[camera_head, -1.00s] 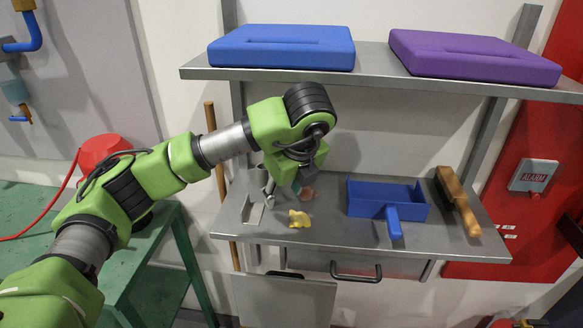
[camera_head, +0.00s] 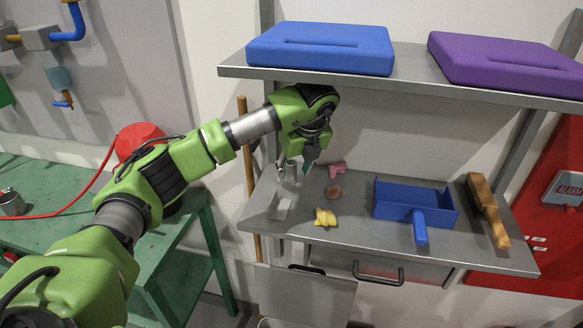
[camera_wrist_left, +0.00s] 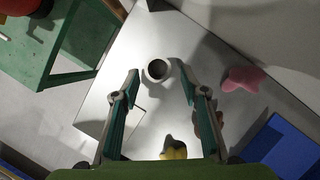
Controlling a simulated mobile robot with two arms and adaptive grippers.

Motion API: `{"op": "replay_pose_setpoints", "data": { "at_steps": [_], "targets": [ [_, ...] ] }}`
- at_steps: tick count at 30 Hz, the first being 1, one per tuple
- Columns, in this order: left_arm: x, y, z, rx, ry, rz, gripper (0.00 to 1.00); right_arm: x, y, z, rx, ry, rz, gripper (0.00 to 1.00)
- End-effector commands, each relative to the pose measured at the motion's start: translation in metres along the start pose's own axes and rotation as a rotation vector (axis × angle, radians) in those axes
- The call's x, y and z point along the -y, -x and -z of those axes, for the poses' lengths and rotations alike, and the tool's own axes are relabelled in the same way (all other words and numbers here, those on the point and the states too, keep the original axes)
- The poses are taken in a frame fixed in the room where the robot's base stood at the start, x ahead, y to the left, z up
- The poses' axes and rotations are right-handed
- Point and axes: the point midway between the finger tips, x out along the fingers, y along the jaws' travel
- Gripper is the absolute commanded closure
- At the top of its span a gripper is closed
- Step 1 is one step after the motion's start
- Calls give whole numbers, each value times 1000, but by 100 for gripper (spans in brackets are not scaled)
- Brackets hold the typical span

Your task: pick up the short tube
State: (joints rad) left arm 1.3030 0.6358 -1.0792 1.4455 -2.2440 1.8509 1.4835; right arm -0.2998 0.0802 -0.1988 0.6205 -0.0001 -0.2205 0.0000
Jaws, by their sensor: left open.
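The short tube (camera_wrist_left: 156,70) is a pale upright cylinder with a dark round opening, on the metal bench in the left wrist view. It lies between the fingertips of my left gripper (camera_wrist_left: 160,84), slightly beyond them, with a gap on each side. The gripper is open and empty, pointing down. In the head view my left gripper (camera_head: 294,167) is over the back left of the bench; the tube is partly hidden and hard to make out there. My right gripper is not in view.
Close by on the metal bench (camera_head: 345,235) are a yellow piece (camera_head: 326,217), a pink piece (camera_head: 337,170), a brownish piece (camera_head: 333,191) and a pale bracket (camera_head: 280,207). A blue dustpan (camera_head: 405,197) and brush (camera_head: 487,208) lie right. A shelf (camera_head: 425,88) hangs above.

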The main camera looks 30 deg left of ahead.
Motion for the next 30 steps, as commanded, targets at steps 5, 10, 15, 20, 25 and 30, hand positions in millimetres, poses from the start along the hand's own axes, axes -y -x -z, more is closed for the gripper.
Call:
{"op": "replay_pose_setpoints", "data": {
  "at_steps": [5, 10, 15, 20, 25, 30],
  "targets": [
    [-1, -11, -14, -1, -2, -3, 59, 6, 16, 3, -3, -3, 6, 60],
    [-1, -17, -13, 1, -1, -1, 59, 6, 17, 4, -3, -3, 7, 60],
    [-1, -18, -13, 1, -1, 0, 62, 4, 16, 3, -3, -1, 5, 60],
    [0, -17, -13, 1, -1, 0, 100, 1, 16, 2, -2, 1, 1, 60],
    [0, -17, -13, 1, 0, 0, 100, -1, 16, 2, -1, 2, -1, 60],
    [-1, -17, -13, 1, 0, 0, 100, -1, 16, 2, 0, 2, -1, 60]
  ]
}}
